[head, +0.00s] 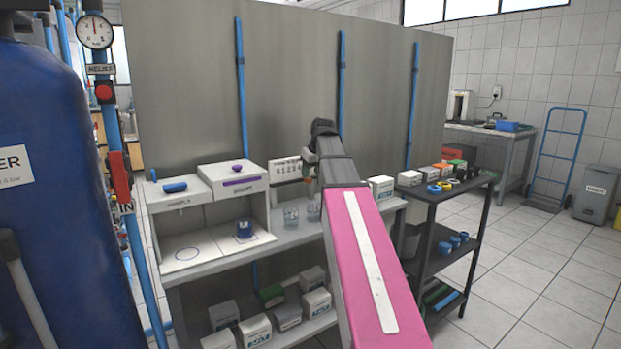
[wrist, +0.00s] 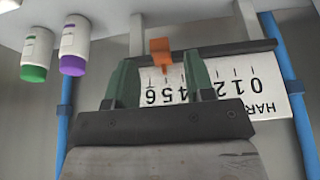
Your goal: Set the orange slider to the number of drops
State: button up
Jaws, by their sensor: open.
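The orange slider (wrist: 160,47) sits on the dark rail of a white number scale (wrist: 262,98). The scale appears upside down in the wrist view, with 0 at the right and 6 at the left. The slider's pointer is near the 5. My gripper (wrist: 160,62) is open, with one green finger on each side of the slider and gaps visible between. The fingers and palm cover part of the scale. The drops cannot be made out.
In the wrist view a green-capped bottle (wrist: 38,50) and a purple-capped bottle (wrist: 74,45) are at the left. Glass beakers (head: 291,216) stand on the bench below the board. A dark shelf cart (head: 437,190) stands to the right. Blue pipes run up the wall.

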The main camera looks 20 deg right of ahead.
jog(key=a+v, duration=0.1)
jog(key=v, duration=0.6)
jog(key=shift+d+r, duration=0.3)
jog(key=shift+d, duration=0.25)
jog(key=shift+s, duration=0.15)
